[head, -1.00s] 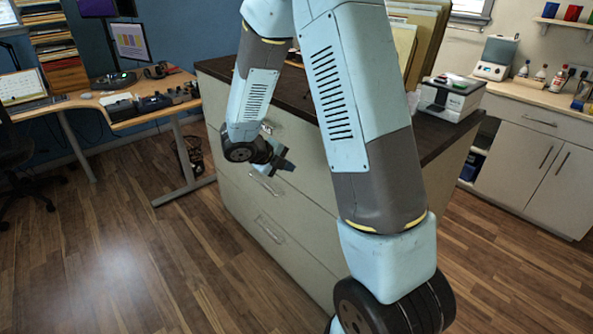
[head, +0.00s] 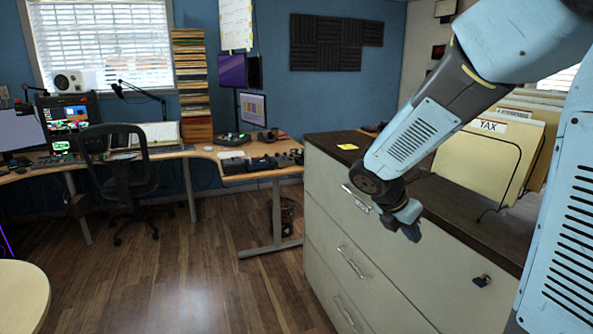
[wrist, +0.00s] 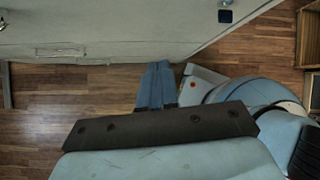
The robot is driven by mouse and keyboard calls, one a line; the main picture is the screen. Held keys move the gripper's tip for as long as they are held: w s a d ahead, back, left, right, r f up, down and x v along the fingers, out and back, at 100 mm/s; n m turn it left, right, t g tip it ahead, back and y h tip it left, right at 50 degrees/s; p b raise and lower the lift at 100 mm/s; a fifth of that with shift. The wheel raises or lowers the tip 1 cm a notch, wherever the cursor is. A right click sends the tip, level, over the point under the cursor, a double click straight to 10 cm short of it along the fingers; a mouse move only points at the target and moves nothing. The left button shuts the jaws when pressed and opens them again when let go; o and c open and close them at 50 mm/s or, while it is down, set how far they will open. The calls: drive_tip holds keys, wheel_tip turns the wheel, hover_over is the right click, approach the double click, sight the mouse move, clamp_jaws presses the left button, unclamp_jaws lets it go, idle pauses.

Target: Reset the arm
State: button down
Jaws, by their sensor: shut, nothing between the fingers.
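My arm hangs from the upper right of the head view. My gripper (head: 412,231) is at its lower end, pointing down, in front of the filing cabinet (head: 390,275) and below its dark top edge. In the wrist view my gripper (wrist: 157,68) shows its two blue-grey fingers side by side, shut and empty, with the wood floor beyond them. The cabinet face (wrist: 110,30) runs across the top of the wrist view, a little apart from the fingertips.
A file rack with a TAX folder (head: 490,165) and a yellow note (head: 348,146) are on the cabinet top. A long desk (head: 180,153), an office chair (head: 118,175) and a round table (head: 22,295) stand to the left. Open wood floor (head: 190,270) lies between.

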drive_tip(key=s+a+r+m+t+y, duration=0.1)
drive_tip(key=s+r+m+y, duration=0.2)
drive_tip(key=m, duration=0.9)
drive_tip(key=s+a+r+m+t+y, duration=0.2)
drive_tip(key=s+r+m, duration=0.6)
drive_tip(key=s+m, duration=0.4)
drive_tip(key=shift+s+a+r+t+y, duration=0.2)
drive_tip(key=shift+s+r+t+y, duration=0.15)
drive_tip(key=shift+s+y, duration=0.55)
